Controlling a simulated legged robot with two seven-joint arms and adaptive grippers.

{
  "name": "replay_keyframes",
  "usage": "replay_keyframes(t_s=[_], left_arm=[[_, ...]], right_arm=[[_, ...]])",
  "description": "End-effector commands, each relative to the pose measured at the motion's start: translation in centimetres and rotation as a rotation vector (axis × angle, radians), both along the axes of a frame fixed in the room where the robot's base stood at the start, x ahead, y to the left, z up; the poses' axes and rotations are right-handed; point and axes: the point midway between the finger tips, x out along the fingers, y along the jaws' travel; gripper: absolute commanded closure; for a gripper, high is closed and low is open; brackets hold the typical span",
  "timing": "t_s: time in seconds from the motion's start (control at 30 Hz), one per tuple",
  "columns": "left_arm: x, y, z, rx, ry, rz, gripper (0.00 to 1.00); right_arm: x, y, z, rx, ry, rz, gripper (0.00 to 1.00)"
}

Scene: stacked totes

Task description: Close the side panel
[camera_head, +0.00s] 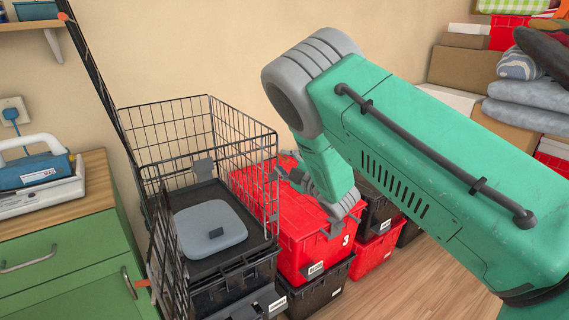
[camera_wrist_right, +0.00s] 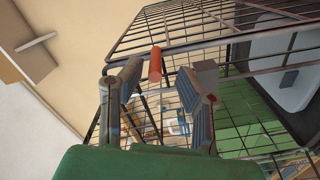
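A black wire cage (camera_head: 213,110) stands on a stack of dark totes. Its side panel (camera_head: 165,240) on the left is seen almost edge-on, leaning outward at the top, with orange tips at its ends. My right gripper (camera_head: 312,198) is at the cage's right side, above the red totes. In the right wrist view my right gripper (camera_wrist_right: 163,97) is open, and an orange tip (camera_wrist_right: 155,64) of a wire shows between its fingers, with wire mesh (camera_wrist_right: 210,35) behind. I cannot tell whether the fingers touch it. My left gripper is not in view.
A grey rounded slab (camera_head: 210,228) lies inside the cage. Red totes (camera_head: 312,258) stand close on its right. Boxes and folded cloths (camera_head: 525,95) fill the far right; wooden floor (camera_head: 425,285) shows in front.

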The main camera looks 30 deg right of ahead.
Motion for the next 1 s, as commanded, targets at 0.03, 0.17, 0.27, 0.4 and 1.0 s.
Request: replay_keyframes(t_s=[0.03,0.17,0.27,0.4,1.0], left_arm=[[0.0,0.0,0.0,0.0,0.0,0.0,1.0],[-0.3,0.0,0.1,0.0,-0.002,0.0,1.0],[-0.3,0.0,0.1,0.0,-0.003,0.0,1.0],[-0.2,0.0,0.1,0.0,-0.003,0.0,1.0],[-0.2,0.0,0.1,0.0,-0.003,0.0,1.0]], right_arm=[[0.0,-0.1,0.0,0.0,0.0,-0.001,0.69],[-0.8,-0.2,0.0,0.0,0.001,-0.003,0.69],[-2.3,-0.2,0.0,0.0,0.001,-0.003,0.69],[-5.4,-0.2,-0.1,0.0,0.004,-0.004,0.69],[-11.9,-0.2,-0.1,-0.001,0.002,0.001,0.69]])
